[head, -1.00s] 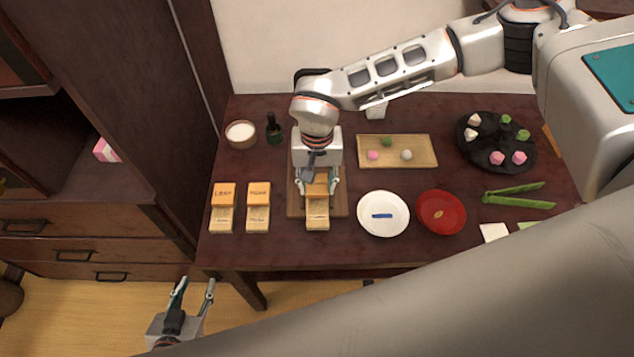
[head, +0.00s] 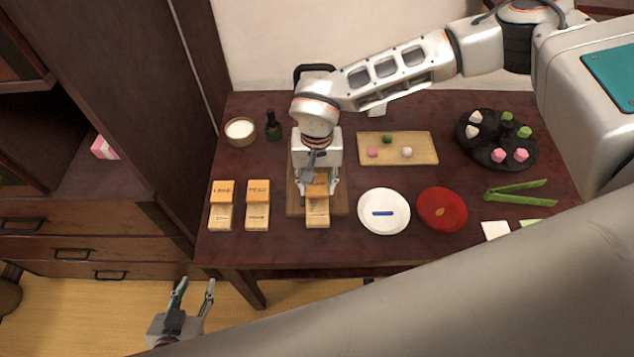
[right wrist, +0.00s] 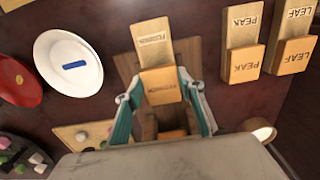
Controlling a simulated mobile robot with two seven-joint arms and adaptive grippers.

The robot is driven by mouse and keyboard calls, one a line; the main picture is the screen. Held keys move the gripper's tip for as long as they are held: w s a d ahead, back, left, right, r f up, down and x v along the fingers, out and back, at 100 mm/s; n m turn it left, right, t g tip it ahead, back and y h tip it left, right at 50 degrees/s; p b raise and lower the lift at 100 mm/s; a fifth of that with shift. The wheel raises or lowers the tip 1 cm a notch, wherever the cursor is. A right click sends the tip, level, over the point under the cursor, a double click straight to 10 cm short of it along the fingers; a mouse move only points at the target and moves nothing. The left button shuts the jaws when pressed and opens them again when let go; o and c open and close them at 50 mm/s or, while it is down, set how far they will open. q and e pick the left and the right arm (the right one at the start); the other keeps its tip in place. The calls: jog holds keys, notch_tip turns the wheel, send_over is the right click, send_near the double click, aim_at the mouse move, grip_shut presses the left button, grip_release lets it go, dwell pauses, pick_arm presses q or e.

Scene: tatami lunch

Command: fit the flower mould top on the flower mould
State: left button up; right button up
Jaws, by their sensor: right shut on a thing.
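The flower mould top (right wrist: 160,86) is an orange-brown labelled block. My right gripper (head: 318,190) points down and is shut on the top, one finger on each side. The top overlaps the rear part of the mould; I cannot tell whether it is fully seated. My left gripper (head: 192,284) is open and empty, low in front of the table, over the floor.
Peak (head: 257,190) and leaf (head: 221,191) moulds with orange blocks lie to the left. A white plate (head: 384,229) and red dish (head: 442,209) stand close on the right. Behind are a bowl (head: 240,132), dark bottle (head: 273,126) and sweets tray (head: 427,140).

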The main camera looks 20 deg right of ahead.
jog(key=shift+f, duration=0.1)
jog(key=o, duration=1.1)
notch_tip(320, 180, up, 12)
